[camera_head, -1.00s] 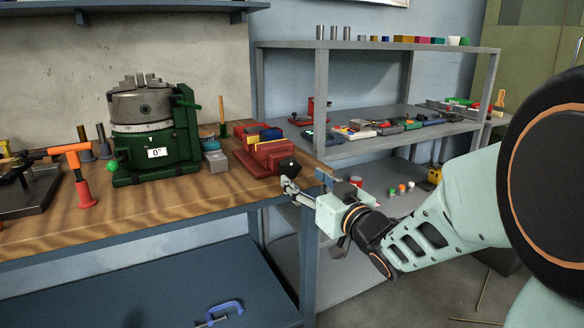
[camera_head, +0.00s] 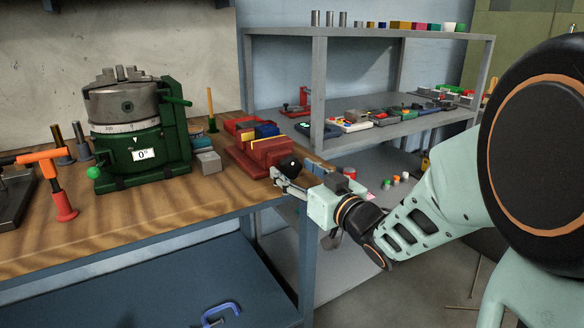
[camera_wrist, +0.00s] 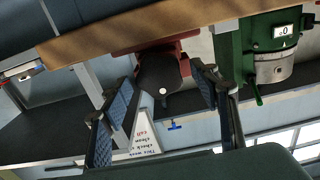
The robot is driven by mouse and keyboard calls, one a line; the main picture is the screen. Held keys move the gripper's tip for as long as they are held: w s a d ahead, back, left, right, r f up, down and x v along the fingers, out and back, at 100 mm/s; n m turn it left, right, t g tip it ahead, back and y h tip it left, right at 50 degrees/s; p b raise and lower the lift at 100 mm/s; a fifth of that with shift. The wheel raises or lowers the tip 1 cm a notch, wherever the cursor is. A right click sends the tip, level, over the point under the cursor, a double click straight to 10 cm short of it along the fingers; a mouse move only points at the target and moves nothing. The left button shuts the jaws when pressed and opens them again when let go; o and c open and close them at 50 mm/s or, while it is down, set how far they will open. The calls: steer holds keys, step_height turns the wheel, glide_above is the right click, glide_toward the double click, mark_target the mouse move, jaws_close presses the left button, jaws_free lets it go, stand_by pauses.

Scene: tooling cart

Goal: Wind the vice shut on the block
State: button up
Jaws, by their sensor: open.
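The red vice (camera_head: 270,151) sits on the bench near its right end. My gripper (camera_head: 277,175) is open, just below and beside the hub. In the wrist view, the hub (camera_wrist: 165,75) appears between the two spread fingers (camera_wrist: 163,84), with the vice body (camera_wrist: 152,42) behind it. No finger contact can be made out.
A green rotary table (camera_head: 138,140) and a grey block (camera_head: 208,162) stand left of the vice. An orange-handled tool (camera_head: 50,170) is at the far left. A grey shelf unit (camera_head: 318,90) with several small parts stands behind and right. The bench front middle is clear.

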steer(key=shift+c, duration=0.2)
steer(key=c, duration=1.1)
steer(key=shift+m, duration=0.3)
